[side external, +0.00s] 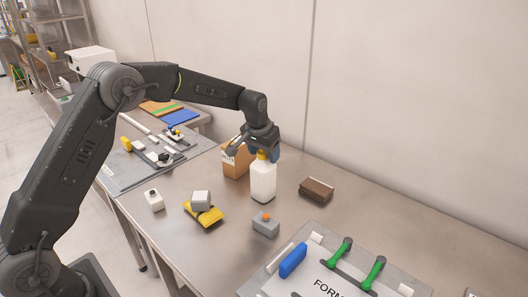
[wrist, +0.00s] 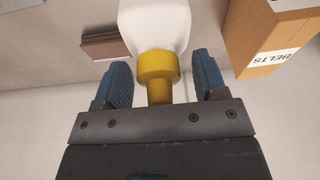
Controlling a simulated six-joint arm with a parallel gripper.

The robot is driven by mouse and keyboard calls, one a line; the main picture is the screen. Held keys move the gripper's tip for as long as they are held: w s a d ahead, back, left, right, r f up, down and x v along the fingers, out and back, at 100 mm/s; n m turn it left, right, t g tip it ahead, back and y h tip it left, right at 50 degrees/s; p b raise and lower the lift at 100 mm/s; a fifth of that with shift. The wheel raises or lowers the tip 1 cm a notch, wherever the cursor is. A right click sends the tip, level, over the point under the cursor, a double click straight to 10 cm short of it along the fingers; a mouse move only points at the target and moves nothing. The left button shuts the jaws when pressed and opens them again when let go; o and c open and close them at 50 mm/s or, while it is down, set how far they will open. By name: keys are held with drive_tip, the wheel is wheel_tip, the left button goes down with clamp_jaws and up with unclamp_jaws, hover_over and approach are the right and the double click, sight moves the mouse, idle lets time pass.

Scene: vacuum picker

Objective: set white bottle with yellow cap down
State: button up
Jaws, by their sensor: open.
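The white bottle with a yellow cap (side external: 263,182) stands upright on the metal table in the side view. My gripper (side external: 263,155) is right above it, at cap height. In the wrist view, the yellow cap (wrist: 158,68) and part of the white body (wrist: 155,22) show. The blue padded fingers of my gripper (wrist: 158,78) are spread on both sides of the cap, with a gap on each side. The gripper is open. The lower part of the bottle is outside the wrist view.
A cardboard box (side external: 236,162) labelled BELTS (wrist: 265,45) stands close behind the bottle. A brown block (side external: 316,190) lies to its right, and a grey box with an orange button (side external: 266,225) in front. A yellow item with a grey block (side external: 203,211) lies left. Bare table surrounds the bottle's base.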

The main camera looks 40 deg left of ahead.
drive_tip(key=v, duration=1.2)
drive_tip(key=shift+r, duration=0.25)
drive_tip(key=s+d+r, duration=0.2)
drive_tip(key=s+r, duration=0.4)
drive_tip(key=s, duration=0.4)
drive_tip(key=s+d+f+t, duration=0.1)
drive_tip(key=s+f, duration=0.1)
drive_tip(key=s, duration=1)
drive_tip(key=s+d+f+m+t, duration=0.1)
drive_tip(key=s+f, duration=0.1)
drive_tip(key=s, duration=1)
drive_tip(key=shift+s+d+f+t, duration=0.25)
drive_tip(key=shift+s+d+t, duration=0.05)
